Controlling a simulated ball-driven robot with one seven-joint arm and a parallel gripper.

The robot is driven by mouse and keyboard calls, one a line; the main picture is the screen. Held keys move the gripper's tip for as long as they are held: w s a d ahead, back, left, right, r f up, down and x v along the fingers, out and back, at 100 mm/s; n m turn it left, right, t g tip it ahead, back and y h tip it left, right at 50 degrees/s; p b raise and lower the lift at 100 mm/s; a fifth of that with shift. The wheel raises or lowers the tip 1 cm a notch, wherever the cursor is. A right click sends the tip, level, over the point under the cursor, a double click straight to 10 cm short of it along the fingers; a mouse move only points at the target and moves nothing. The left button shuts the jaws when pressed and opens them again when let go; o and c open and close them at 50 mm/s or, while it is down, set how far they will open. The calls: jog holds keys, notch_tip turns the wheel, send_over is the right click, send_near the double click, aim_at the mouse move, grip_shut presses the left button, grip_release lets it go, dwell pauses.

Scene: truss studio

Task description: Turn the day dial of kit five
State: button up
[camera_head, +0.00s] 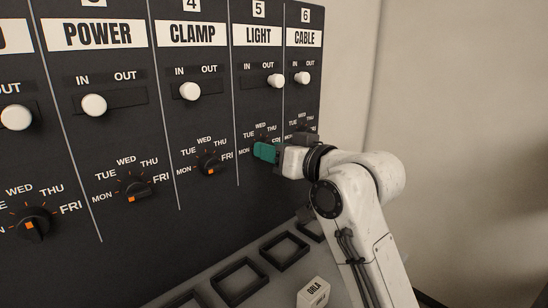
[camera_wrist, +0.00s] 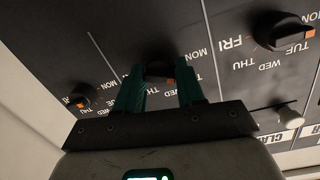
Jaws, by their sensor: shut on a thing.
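Kit five is the panel column marked 5 and LIGHT (camera_head: 258,35). Its day dial is mostly hidden behind my gripper in the head view, with the TUE, THU and MON labels showing around it. In the wrist view the black day dial (camera_wrist: 158,72) sits between the two teal fingers of my gripper (camera_wrist: 160,80). My gripper also shows in the head view (camera_head: 266,152), reaching in from the right against the panel. It is shut on the dial. The dial's pointer direction cannot be made out.
The CLAMP dial (camera_head: 209,164) stands left of my gripper. The CABLE dial (camera_head: 303,136) is close by on the right, partly behind my arm. White IN/OUT slider knobs, such as the LIGHT knob (camera_head: 275,81), stick out above. Below is a ledge with black square frames (camera_head: 284,251) and a white ORLA block (camera_head: 313,292).

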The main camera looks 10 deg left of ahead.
jog(key=shift+f+n+t+b, duration=0.15)
jog(key=shift+n+b, duration=0.35)
jog(key=shift+n, duration=0.55)
jog(key=shift+f+n+t+b, duration=0.15)
jog(key=shift+n+b, duration=0.35)
jog(key=shift+n, duration=0.55)
jog(key=shift+r, duration=0.1)
jog(key=o, duration=1)
jog(key=shift+r, duration=0.1)
jog(key=shift+d, duration=0.1)
jog(key=b+v, duration=0.1)
jog(key=v, duration=0.9)
jog(key=shift+s, duration=0.35)
jog(key=shift+d, duration=0.2)
